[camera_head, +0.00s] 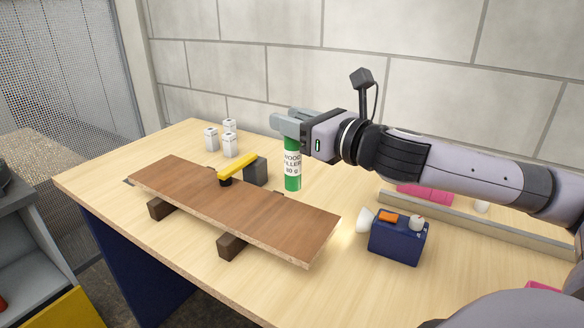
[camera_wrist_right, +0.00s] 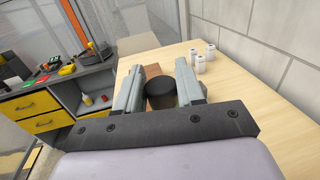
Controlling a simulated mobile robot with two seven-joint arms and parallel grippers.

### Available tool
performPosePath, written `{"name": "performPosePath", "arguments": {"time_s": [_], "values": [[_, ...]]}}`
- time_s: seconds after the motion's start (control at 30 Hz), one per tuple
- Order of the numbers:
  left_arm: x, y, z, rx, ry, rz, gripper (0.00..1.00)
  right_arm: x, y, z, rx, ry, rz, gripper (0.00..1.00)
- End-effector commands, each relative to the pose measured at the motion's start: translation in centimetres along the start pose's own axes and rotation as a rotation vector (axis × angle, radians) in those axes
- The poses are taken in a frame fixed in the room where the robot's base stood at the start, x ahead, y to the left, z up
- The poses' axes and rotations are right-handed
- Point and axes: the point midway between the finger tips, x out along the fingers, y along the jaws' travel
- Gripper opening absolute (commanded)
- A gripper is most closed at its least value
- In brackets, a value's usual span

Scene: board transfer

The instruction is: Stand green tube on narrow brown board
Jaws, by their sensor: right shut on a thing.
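The green tube (camera_head: 292,180) is upright with a white label reading "WOOD FILLER". My right gripper (camera_head: 289,124) is shut on its top end. In the right wrist view its black top (camera_wrist_right: 160,95) sits between the two fingers (camera_wrist_right: 158,88). The narrow brown board (camera_head: 230,205) lies on dark wooden blocks on the table. The tube's bottom shows just beyond the board's far long edge; I cannot tell how high it is above the table. A little of the board (camera_wrist_right: 152,71) shows past the fingers in the wrist view. My left gripper is not in view.
A yellow-and-dark clamp-like tool (camera_head: 237,165) overlaps the board's far edge. Several white containers (camera_head: 229,143) stand at the back left. A blue box (camera_head: 397,243) with small items on top stands right of the board. A long grey bar (camera_head: 470,222) lies at the right.

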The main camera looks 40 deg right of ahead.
Motion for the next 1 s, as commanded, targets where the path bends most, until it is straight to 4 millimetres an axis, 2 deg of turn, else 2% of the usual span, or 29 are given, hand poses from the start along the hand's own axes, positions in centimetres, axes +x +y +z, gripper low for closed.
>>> {"name": "performPosePath", "arguments": {"time_s": [0.03, 0.27, 0.53, 1.0], "values": [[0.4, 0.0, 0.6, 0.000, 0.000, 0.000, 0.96, 0.0, 0.0, -1.2, 0.002, 0.002, 0.000, 0.00], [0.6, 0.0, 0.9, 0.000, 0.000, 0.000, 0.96, 0.0, 0.0, -2.5, 0.001, -0.001, 0.001, 0.00], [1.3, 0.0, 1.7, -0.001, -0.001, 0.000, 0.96, 0.0, 0.0, -5.7, 0.003, 0.000, 0.000, 0.00], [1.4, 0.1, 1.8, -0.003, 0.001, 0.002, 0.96, 0.0, 0.0, -6.4, 0.000, -0.001, 0.000, 0.00]]}}
